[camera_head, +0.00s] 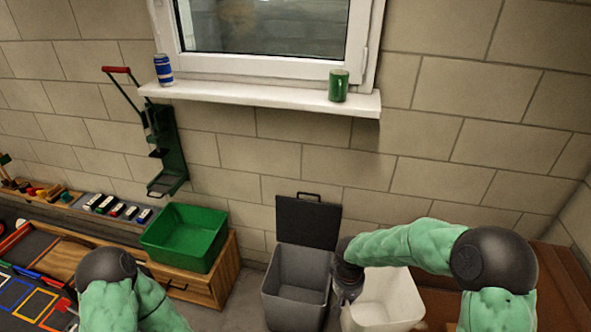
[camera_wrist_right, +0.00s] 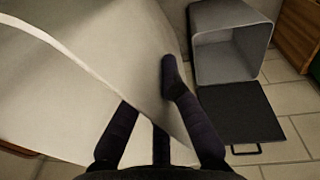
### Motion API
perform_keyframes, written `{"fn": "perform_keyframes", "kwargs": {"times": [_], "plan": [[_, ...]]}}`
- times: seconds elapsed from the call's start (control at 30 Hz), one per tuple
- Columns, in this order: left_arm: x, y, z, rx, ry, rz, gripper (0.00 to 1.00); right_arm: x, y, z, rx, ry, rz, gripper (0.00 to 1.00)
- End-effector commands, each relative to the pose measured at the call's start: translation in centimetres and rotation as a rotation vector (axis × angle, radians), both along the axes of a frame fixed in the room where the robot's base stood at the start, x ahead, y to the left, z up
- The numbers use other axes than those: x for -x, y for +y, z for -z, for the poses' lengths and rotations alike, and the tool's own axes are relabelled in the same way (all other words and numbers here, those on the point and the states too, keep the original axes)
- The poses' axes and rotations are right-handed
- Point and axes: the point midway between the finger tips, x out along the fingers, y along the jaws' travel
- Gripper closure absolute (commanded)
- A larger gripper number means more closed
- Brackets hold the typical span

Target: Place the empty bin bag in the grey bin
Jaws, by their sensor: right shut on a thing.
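The grey bin (camera_head: 296,286) stands on the floor against the wall, with its dark lid (camera_head: 308,222) open and leaning back. It looks empty. The bin also shows in the right wrist view (camera_wrist_right: 228,52). The white, open-topped empty bin bag (camera_head: 388,300) is right of the bin, apart from its opening. My right gripper (camera_head: 347,288) is shut on the near-bin side of the bag; in the right wrist view my fingers (camera_wrist_right: 150,90) straddle its white wall. My left arm shows at the lower left, but its gripper is out of view.
A green crate (camera_head: 186,238) sits on a wooden cabinet (camera_head: 228,268) left of the bin. A workbench (camera_head: 50,265) with tools is at far left. Brown wooden furniture (camera_head: 550,285) stands at the right.

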Motion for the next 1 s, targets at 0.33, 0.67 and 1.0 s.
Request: {"fn": "perform_keyframes", "kwargs": {"times": [0.33,0.67,1.0], "plan": [[0.0,0.0,0.1,0.000,0.000,0.000,0.60,-0.2,-0.6,0.3,-0.001,0.000,0.010,1.00],[0.0,0.0,0.9,0.000,0.000,0.000,0.60,-2.0,-9.4,4.5,-0.012,0.004,0.141,1.00],[0.0,0.0,1.6,0.000,0.000,0.000,0.60,-1.5,-19.9,9.0,-0.005,0.002,0.275,1.00]]}}
